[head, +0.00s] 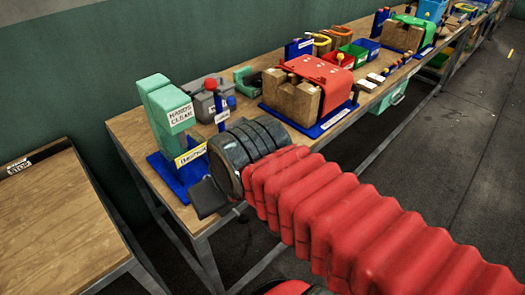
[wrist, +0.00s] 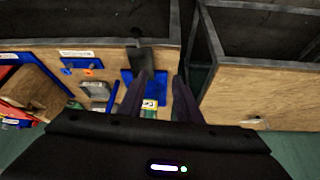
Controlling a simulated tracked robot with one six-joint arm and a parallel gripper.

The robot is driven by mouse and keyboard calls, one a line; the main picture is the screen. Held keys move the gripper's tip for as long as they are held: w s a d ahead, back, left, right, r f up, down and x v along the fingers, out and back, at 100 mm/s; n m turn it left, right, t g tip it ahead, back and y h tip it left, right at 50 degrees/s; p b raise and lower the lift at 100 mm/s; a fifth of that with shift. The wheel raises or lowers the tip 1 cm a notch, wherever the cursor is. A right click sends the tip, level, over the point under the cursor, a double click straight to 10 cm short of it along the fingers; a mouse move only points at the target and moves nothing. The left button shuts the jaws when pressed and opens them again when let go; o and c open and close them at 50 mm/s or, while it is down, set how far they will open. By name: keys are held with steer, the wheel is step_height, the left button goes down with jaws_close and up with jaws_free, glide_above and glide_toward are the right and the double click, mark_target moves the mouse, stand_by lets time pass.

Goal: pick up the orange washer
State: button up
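I cannot identify the orange washer for certain. In the wrist view a tiny orange spot (wrist: 88,72) shows by a labelled blue stand (wrist: 75,56); it is too small to tell whether it is a washer or a knob. My gripper (wrist: 163,77) is open in the wrist view, its two dark fingers apart with nothing seen held between them. It is over the bench end, near the press's blue base (wrist: 152,88).
The green press (head: 168,115) stands on the wooden bench (head: 130,125). A red press (head: 310,82) with a wooden block is further along, then red and green bins. A red ball knob (head: 210,84) sticks up. A separate wooden table (head: 55,215) is at left, across a gap.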

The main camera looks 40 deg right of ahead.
steer(key=shift+o, duration=0.6)
